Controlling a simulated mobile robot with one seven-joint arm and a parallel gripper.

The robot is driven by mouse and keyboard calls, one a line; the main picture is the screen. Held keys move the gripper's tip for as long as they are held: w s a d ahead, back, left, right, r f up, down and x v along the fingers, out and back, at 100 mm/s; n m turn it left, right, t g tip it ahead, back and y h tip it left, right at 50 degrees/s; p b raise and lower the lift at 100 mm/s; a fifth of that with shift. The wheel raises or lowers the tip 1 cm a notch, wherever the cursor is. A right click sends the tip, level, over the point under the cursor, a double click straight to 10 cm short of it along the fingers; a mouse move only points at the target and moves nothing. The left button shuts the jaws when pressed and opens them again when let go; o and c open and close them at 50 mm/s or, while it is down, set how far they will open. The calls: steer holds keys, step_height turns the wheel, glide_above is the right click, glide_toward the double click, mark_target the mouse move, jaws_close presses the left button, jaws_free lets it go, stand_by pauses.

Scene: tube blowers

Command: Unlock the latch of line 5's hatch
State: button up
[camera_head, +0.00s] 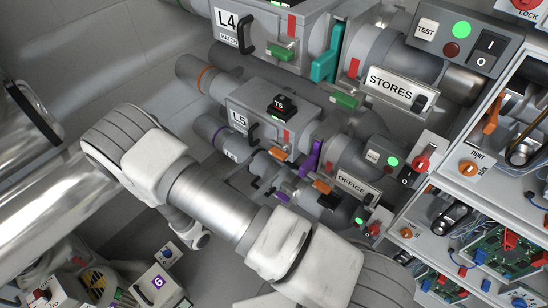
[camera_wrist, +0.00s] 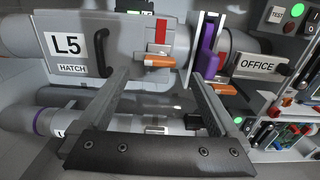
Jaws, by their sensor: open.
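The L5 hatch (camera_wrist: 80,22) is a grey box with a black handle (camera_wrist: 102,52). Its orange latch (camera_wrist: 148,60) sits at the lower right of the hatch, below a red strip (camera_wrist: 160,38). In the head view the L5 label (camera_head: 238,120) and the orange latch (camera_head: 278,154) also show. My gripper (camera_wrist: 159,77) is open and empty. In the wrist view its fingers point toward the hatch, with the latch between and just above the fingertips. The gap in depth is hard to tell.
A purple lever (camera_wrist: 208,55) and the OFFICE plate (camera_wrist: 256,64) stand right of the hatch. Another pipe (camera_wrist: 90,122) runs below it. L4's box (camera_head: 262,28) with a green latch (camera_head: 281,50) is above. Shelves with circuit boards (camera_head: 500,245) are at the right.

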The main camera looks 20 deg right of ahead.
mark_target(275, 156)
steer(key=b+x, duration=0.1)
steer(key=x, duration=0.6)
steer(key=c, duration=1.4)
